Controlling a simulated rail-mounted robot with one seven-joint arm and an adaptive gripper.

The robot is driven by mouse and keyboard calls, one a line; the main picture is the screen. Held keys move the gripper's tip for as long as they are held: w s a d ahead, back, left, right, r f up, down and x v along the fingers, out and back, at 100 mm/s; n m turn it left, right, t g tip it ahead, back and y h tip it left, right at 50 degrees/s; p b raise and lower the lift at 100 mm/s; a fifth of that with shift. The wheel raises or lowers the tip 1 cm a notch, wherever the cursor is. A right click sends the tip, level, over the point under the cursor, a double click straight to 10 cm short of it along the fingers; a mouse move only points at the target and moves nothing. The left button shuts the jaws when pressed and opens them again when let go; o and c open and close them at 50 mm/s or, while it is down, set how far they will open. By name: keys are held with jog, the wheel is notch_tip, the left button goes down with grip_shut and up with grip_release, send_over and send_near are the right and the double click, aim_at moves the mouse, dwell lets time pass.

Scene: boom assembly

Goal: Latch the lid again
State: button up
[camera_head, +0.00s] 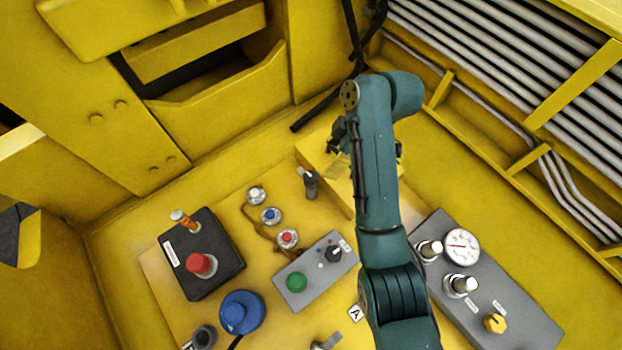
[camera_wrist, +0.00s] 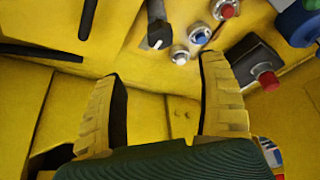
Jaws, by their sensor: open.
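A yellow box (camera_head: 332,190) stands on the panel at the back, partly hidden by my arm in the head view. I cannot make out for certain which part is the lid or its latch. A black lever switch with a pale tip (camera_head: 310,183) is beside the box's left side; it also shows at the top of the wrist view (camera_wrist: 157,28). My gripper (camera_wrist: 162,67) is open, its two ridged yellow fingers apart with nothing between them. In the head view it is over the box, mostly hidden behind my arm.
Silver, blue and red buttons (camera_head: 271,215) stand left of the box. A black box with a red button (camera_head: 202,264), a blue knob (camera_head: 241,312), a grey box with a green button (camera_head: 296,281) and a gauge panel (camera_head: 520,320) stand nearer. Yellow walls and pipes (camera_head: 500,50) border the panel.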

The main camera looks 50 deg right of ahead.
aim_at(312, 177)
jog(key=x, duration=1.3)
jog(key=shift+s+r, duration=0.1)
jog(key=c, duration=1.2)
